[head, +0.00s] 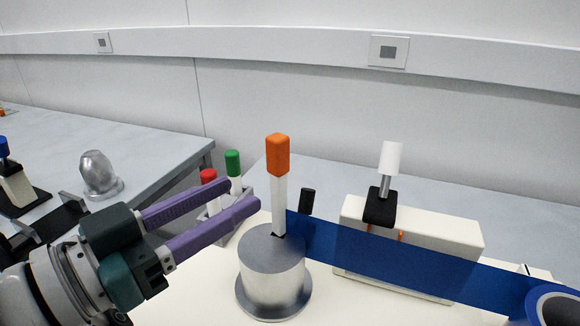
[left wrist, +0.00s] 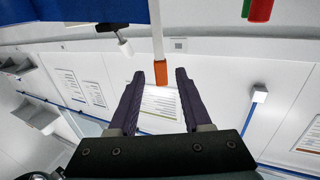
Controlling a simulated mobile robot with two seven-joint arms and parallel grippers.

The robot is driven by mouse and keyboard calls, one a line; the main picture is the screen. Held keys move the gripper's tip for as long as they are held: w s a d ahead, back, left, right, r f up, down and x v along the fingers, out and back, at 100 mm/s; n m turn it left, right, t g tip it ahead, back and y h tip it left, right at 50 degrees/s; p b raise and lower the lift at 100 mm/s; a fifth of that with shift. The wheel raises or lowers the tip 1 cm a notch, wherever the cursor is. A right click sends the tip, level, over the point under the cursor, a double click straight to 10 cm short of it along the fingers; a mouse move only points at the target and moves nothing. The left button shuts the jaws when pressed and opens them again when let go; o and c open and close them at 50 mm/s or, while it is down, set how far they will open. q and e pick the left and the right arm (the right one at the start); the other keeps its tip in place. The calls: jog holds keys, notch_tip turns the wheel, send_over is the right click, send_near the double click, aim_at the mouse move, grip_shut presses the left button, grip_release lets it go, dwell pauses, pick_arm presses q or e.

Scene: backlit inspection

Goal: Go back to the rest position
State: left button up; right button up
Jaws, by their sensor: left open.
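My left gripper (head: 244,193) comes in from the lower left with its two purple fingers apart and nothing between them. The same open fingers show in the left wrist view (left wrist: 161,80). A white marker with an orange cap (head: 278,156) stands upright in a round metal holder (head: 272,275), just right of the fingertips. In the left wrist view the orange cap (left wrist: 161,72) appears in line with the gap between the fingers, apart from them. My right gripper is not in view.
A blue strip (head: 400,262) runs from beside the marker to a roll (head: 558,308) at lower right. Behind it is a cream block (head: 455,240) with a white-topped post (head: 391,160). Red (head: 208,176) and green (head: 233,163) capped markers stand behind the fingers. A grey bench (head: 150,150) is left.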

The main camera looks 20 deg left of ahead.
pick_arm(q)
jog(key=shift+s+a, duration=0.25)
jog(key=shift+s, duration=0.2)
